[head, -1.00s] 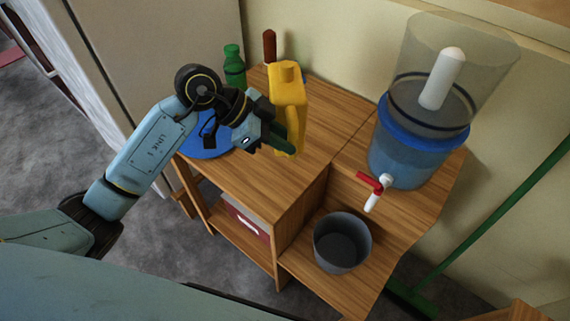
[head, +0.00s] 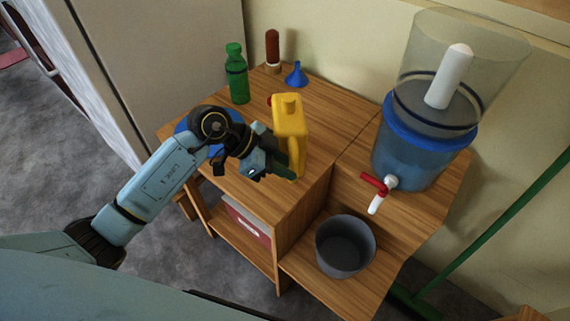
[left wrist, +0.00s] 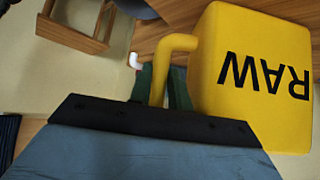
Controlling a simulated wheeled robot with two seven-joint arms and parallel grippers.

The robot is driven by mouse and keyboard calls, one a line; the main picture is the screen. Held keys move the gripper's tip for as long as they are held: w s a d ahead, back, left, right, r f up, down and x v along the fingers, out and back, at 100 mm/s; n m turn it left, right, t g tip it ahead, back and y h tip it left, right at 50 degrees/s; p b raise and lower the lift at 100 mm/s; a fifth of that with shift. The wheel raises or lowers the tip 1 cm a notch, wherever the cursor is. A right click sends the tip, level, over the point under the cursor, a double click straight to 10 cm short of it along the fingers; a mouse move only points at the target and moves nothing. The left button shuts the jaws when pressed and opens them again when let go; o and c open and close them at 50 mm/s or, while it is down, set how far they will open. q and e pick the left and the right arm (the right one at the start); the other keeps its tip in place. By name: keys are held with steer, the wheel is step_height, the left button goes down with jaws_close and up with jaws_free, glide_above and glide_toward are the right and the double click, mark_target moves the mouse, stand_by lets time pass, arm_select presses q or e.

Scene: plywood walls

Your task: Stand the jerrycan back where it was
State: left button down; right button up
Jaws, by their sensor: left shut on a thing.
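The yellow jerrycan (head: 291,128) is over the upper wooden top, near its front right edge, and looks roughly upright. Whether its base touches the wood I cannot tell. My left gripper (head: 284,167) is at its near side, shut on its handle. In the left wrist view the green fingers (left wrist: 165,86) close around the yellow handle, and the jerrycan (left wrist: 250,75) shows the word RAW upside down. My right gripper is not in view.
A green bottle (head: 237,75), a brown-handled tool (head: 272,50) and a blue funnel (head: 297,75) stand at the back. A blue disc (head: 193,119) is partly behind my arm. Right, on the lower top, are a water dispenser (head: 408,150) and a grey bucket (head: 345,247).

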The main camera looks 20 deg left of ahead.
arm_select(q)
steer(key=c, duration=1.3)
jaws_free()
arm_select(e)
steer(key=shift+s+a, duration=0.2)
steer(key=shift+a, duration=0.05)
arm_select(q)
steer(key=p+v, duration=0.2)
steer(key=v, duration=1)
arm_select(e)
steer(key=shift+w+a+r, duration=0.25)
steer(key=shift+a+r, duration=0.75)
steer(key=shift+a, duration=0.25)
arm_select(q)
steer(key=shift+r, duration=0.1)
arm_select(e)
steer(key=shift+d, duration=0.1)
